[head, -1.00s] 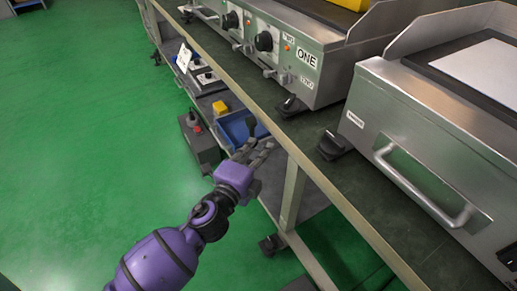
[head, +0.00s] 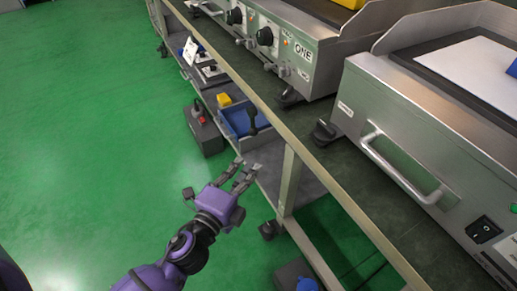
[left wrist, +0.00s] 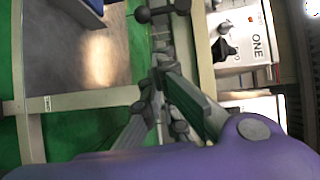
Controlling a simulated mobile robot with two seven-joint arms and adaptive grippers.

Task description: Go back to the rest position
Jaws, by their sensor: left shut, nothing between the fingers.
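My left gripper (head: 248,172) is in the lower middle of the head view, in front of the lower shelf of the bench. Its fingers are shut and hold nothing. In the left wrist view the fingers (left wrist: 161,68) come together in the middle of the picture, with a black round-ended handle (left wrist: 162,12) beyond them. My purple left arm comes in from the bottom left of the head view. My right gripper is in neither view.
A metal bench (head: 290,150) runs diagonally, carrying a griddle marked ONE (head: 300,60) and another steel griddle (head: 400,130). A blue bin (head: 237,121) and a dark box with a red knob (head: 203,127) are below. Green floor (head: 90,130) is clear at left.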

